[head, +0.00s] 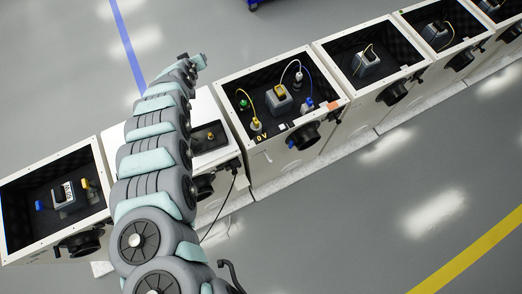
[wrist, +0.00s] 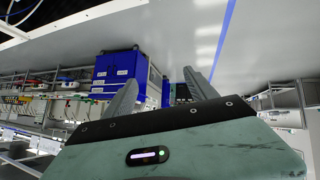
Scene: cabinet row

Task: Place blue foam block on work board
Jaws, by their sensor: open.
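A small blue piece (head: 38,206), possibly the blue foam block, is in the open black-lined box at the far left, beside a grey device. Another blue piece (head: 307,104) is in the box right of my arm; I cannot tell which is the foam block. A white surface (head: 221,155) with a dark tray, possibly the work board, lies between these boxes, partly hidden by my arm. My gripper (head: 200,60) is beyond the row, away from both pieces. In the wrist view its fingers (wrist: 163,92) are apart with nothing seen between them.
More open boxes with devices, such as one at centre right (head: 367,64), continue up the row. A black cable (head: 233,180) hangs in front. The wrist view shows a blue cabinet (wrist: 118,68) and shelving (wrist: 50,85). Floor around the row is clear.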

